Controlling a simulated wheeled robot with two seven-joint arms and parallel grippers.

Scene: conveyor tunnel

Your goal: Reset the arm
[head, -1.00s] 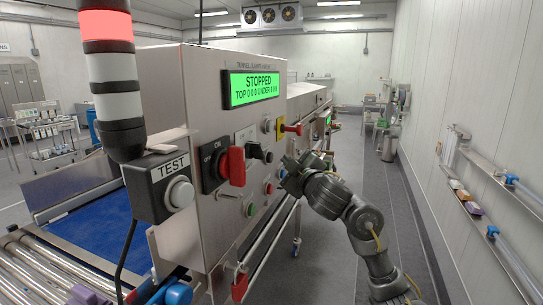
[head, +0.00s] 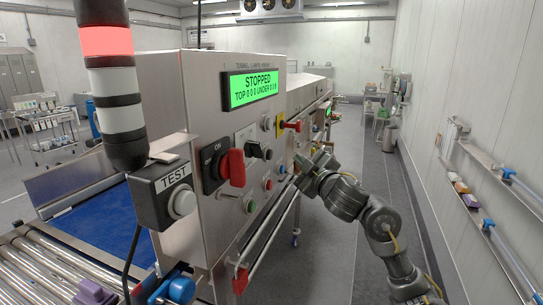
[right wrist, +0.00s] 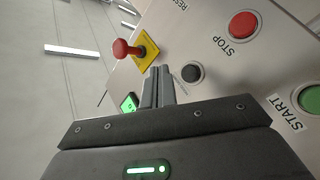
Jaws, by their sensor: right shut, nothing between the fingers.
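My right gripper (head: 299,175) is in front of the steel control panel (head: 205,85), at the right edge of its button area. In the right wrist view its fingers (right wrist: 158,84) are shut together with nothing between them. The red STOP button (right wrist: 243,24) and green START button (right wrist: 310,99) are to the right. A red knob on a yellow plate (right wrist: 147,46) is at upper left. The green display (head: 253,88) reads STOPPED. My left gripper is not in view.
A stack light (head: 110,85) with its red section lit and a TEST button box (head: 165,193) stand at the left. A roller conveyor (head: 35,275) is at lower left. A wall rail (head: 485,215) runs along the right.

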